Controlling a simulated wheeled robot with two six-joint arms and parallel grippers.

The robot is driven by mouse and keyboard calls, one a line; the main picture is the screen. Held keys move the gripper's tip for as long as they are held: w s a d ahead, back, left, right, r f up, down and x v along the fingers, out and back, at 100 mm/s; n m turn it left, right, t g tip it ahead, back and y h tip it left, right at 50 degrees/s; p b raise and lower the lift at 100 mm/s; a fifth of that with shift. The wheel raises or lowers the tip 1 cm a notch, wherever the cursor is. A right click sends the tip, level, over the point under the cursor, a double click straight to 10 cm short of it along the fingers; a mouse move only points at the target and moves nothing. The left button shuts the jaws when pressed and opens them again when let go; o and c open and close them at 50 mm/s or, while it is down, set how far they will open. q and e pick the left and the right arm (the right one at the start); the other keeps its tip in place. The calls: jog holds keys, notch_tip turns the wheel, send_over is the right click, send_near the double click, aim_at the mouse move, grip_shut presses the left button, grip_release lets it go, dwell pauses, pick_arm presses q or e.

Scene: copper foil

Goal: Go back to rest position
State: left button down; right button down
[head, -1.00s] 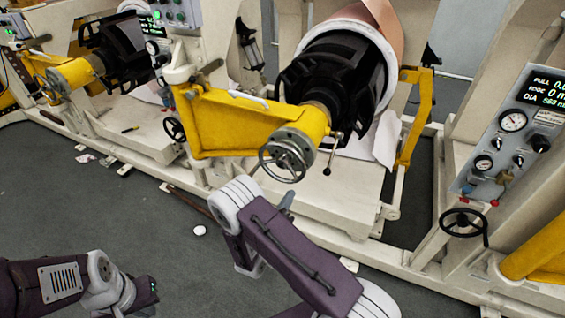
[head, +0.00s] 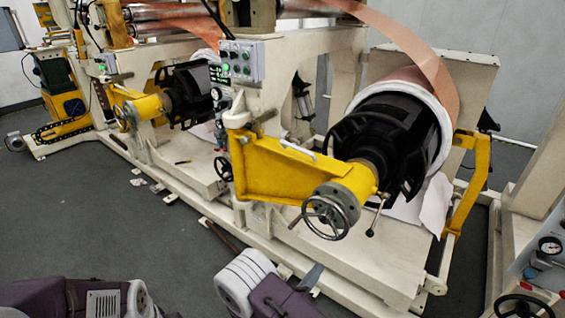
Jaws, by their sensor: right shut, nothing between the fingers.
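My right arm rises from the bottom edge in the head view, with pale grey joint rings and a purple link. A small grey part of my right gripper (head: 311,278) shows just past that arm; the arm hides most of it. It is shut and empty, over the floor in front of the machine's lower rail, touching nothing that I can see. My left arm shows only as a purple link and a pale joint at the bottom left. My left gripper is out of the picture.
A cream machine frame (head: 345,265) carries a yellow arm (head: 270,170) with a handwheel (head: 326,217) and a black-hubbed roll of copper foil (head: 408,78). A control box (head: 238,62) stands above. A dark bar (head: 220,235) lies near the rail. The grey floor (head: 120,235) at left is mostly clear.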

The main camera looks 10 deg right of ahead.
jog(key=d+r+m+g+h, duration=0.3)
jog(key=d+r+m+g, duration=0.2)
jog(key=d+r+m, duration=0.4)
jog(key=s+d+r+m+g+y, duration=0.3)
jog(key=s+d+m+g, duration=0.2)
jog(key=s+m+g, duration=0.45)
jog(key=s+a+f+m+y, duration=0.2)
jog(key=s+a+m+y, duration=0.1)
jog(key=s+m+y, duration=0.15)
jog(key=s+a+f+m+y, duration=0.3)
jog(key=s+y, duration=0.1)
jog(key=s, duration=0.2)
jog(key=w+a+f+m+t+y, duration=0.2)
jog(key=w+a+m+t+y, duration=0.2)
jog(key=a+m, duration=0.5)
jog(key=shift+w+a+f+y, duration=0.35)
jog(key=shift+w+a+y, duration=0.4)
jog(key=shift+w+a, duration=0.3)
